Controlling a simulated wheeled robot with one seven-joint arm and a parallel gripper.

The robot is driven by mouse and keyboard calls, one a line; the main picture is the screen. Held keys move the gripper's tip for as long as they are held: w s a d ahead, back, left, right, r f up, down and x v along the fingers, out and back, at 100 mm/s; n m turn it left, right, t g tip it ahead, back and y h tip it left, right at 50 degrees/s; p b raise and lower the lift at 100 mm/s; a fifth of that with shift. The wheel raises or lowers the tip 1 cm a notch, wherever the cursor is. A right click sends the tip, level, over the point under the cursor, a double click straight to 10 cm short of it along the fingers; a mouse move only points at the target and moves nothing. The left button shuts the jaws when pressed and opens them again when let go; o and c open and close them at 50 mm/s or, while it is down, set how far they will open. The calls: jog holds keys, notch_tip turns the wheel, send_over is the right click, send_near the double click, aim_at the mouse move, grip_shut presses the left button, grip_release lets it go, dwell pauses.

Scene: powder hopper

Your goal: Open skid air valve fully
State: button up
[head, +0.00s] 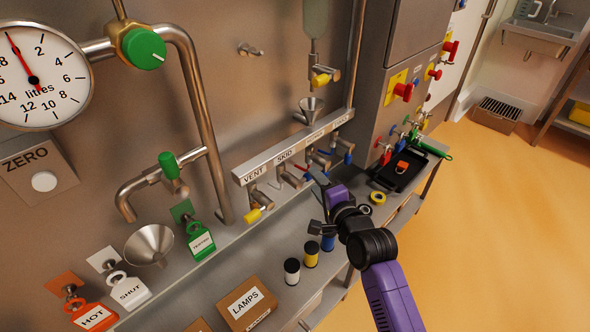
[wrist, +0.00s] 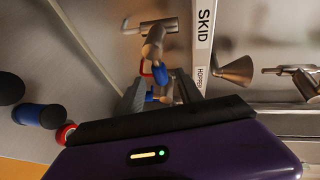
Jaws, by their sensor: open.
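The SKID label (head: 285,156) is on the grey manifold bar, to the right of VENT. A metal valve (head: 291,178) hangs below it; its handle is hard to make out in the head view. The wrist view shows the SKID label (wrist: 205,22), a metal valve body (wrist: 155,48) beside it, and small red (wrist: 146,69) and blue (wrist: 160,75) handle parts. I cannot tell for sure which handle belongs to the SKID valve. My gripper (head: 318,206) is open in front of the manifold. In the wrist view its dark fingers (wrist: 160,98) stand on either side of the handles, with no clear grip.
A yellow handle (head: 263,201) hangs under VENT. Black, yellow and blue-banded canisters (head: 311,254) stand on the bench below. A yellow tape roll (head: 378,197) and a black tray (head: 385,178) lie to the right. A metal funnel (wrist: 236,70) is near the bar.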

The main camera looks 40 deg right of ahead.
jog(key=x, duration=0.7)
jog(key=shift+w+b, duration=0.35)
jog(key=shift+b, duration=0.05)
jog(key=shift+d+f, duration=0.1)
jog(key=shift+c, duration=0.2)
grip_shut()
dwell(0.9)
